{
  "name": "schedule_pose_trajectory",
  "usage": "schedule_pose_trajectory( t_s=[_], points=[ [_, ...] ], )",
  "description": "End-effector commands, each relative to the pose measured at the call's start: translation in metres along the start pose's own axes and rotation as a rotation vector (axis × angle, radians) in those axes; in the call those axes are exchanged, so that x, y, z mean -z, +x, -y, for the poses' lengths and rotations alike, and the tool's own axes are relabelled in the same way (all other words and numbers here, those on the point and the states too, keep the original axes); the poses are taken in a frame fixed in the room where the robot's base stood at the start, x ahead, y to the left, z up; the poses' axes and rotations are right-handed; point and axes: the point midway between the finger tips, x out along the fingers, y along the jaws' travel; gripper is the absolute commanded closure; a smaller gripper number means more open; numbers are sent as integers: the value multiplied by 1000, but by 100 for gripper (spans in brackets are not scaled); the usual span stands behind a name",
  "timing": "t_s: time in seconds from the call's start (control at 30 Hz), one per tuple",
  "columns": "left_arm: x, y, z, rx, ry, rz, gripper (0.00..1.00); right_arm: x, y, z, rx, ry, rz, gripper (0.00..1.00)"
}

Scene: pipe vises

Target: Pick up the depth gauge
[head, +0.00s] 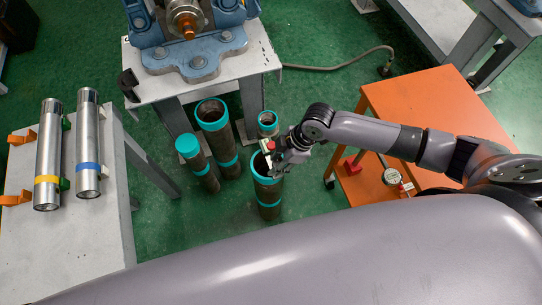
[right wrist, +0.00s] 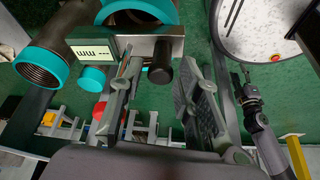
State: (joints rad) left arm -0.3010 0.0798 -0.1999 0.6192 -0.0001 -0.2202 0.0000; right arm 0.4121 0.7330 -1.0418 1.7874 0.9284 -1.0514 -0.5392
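The depth gauge (right wrist: 140,47) shows in the right wrist view as a metal bar with a pale digital display (right wrist: 95,50) and a dark cylindrical knob (right wrist: 160,70). It lies across the teal rim of a pipe (right wrist: 140,10). In the head view it is a small pale and red thing (head: 268,147) at the mouth of the front right pipe (head: 268,190), partly hidden by my right gripper (head: 281,160). The fingers of my right gripper (right wrist: 162,95) are apart, with the knob near the gap between them; I cannot tell whether they touch it. My left gripper is not in view.
Several teal-banded pipes (head: 214,125) stand close around the gripper. A grey bench (head: 110,150) at left bears two metal cylinders (head: 88,145). A blue vise (head: 195,55) stands on a table behind. An orange cart (head: 430,95) at right carries a dial gauge (head: 392,177).

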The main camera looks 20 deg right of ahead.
Motion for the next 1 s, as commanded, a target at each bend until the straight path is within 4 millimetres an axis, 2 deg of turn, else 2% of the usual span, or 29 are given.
schedule_pose_trajectory(
  t_s=[0.2, 0.67, 1.0],
  points=[
    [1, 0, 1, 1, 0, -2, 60, 0, 0, 0, 0, 0, 0, 70],
    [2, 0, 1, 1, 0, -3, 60, 0, 0, 0, 0, 0, 1, 100],
    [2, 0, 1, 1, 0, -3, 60, 0, 0, 0, 0, 0, 1, 100]
  ],
)
